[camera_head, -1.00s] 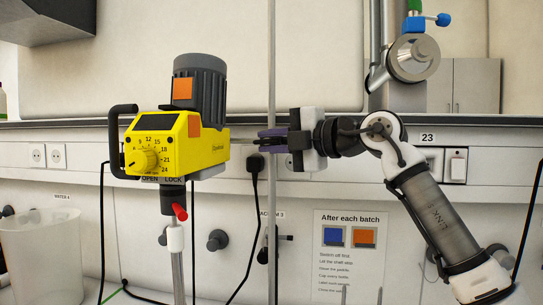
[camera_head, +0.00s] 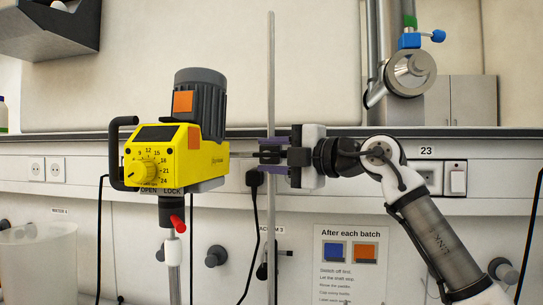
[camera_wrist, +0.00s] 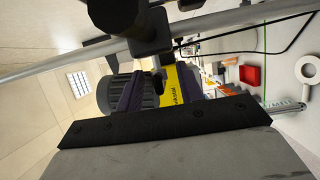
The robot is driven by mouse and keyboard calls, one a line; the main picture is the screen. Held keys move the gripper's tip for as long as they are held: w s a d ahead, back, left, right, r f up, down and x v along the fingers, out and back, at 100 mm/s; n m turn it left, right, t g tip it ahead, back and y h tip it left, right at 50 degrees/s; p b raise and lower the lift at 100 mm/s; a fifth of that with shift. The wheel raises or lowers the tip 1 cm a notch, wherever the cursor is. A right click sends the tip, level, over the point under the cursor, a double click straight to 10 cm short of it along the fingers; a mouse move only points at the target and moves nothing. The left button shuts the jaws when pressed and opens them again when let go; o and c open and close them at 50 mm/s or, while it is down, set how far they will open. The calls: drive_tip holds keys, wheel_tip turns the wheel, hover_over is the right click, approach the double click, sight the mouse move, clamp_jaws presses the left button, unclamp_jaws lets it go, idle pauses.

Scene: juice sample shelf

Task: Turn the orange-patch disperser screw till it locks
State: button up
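The disperser (camera_head: 188,155) is a yellow box with a grey motor on top and orange patches. My gripper (camera_head: 274,156) is at the rod, right of the disperser. Its purple fingers are apart, above and below a dark clamp part. Contact cannot be made out.
A clear beaker (camera_head: 35,250) stands at the left. A black cable (camera_head: 254,182) hangs from a socket close to my gripper. A sign with a blue and an orange square (camera_head: 351,260) is on the wall at lower right. A red box (camera_wrist: 250,75) shows in the wrist view.

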drive_tip(key=b+v, duration=0.2)
drive_tip(key=v, duration=1.1)
drive_tip(key=shift+s+d, duration=0.2)
drive_tip(key=shift+d, duration=0.15)
